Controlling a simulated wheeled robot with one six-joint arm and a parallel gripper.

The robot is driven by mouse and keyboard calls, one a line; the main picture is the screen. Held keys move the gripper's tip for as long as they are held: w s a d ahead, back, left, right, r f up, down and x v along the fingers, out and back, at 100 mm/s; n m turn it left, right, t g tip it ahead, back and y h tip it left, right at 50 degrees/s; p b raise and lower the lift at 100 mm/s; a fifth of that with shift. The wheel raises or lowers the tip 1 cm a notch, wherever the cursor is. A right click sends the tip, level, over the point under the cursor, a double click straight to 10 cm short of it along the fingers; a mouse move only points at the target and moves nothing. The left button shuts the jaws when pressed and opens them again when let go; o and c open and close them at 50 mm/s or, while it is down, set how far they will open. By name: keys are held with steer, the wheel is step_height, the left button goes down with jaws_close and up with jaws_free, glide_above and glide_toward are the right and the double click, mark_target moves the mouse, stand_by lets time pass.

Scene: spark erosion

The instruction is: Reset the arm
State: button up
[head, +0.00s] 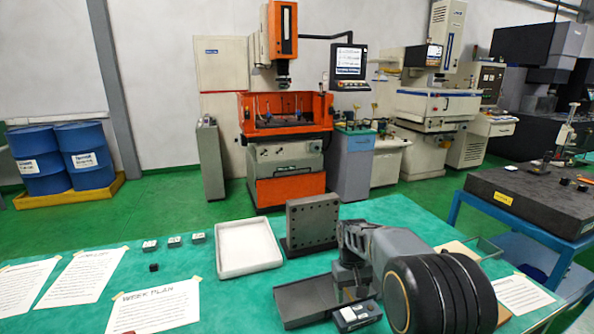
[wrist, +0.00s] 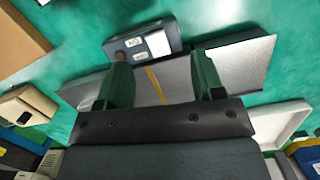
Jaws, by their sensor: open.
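My arm (head: 375,245) reaches over the green table, its large dark joint close to the head camera. My gripper (wrist: 160,78) shows in the wrist view with its two green fingers apart and nothing between them. It is above a grey metal tray (wrist: 235,65), which has a yellow stripe. A small grey-blue labelled box (wrist: 143,45) lies at the tray's edge, just beyond the fingertips. In the head view the tray (head: 298,302) is partly hidden by my arm, and the labelled box (head: 357,315) sits at its right front.
A white tray (head: 247,270) and an upright dark plate with holes (head: 311,224) stand behind the grey tray. Several small blocks and taped papers (head: 153,308) lie to the left. A dark granite slab (head: 530,200) is at right. Machines stand behind.

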steer(key=s+r+m+t, duration=0.1)
steer(key=s+r, duration=0.3)
steer(key=s, duration=0.6)
steer(key=s+d+r+m+t, duration=0.1)
steer(key=s+r+t, duration=0.2)
steer(key=s, duration=0.7)
steer(key=shift+s+r+t, duration=0.35)
steer(key=shift+s+t, duration=0.05)
steer(key=shift+t, duration=0.4)
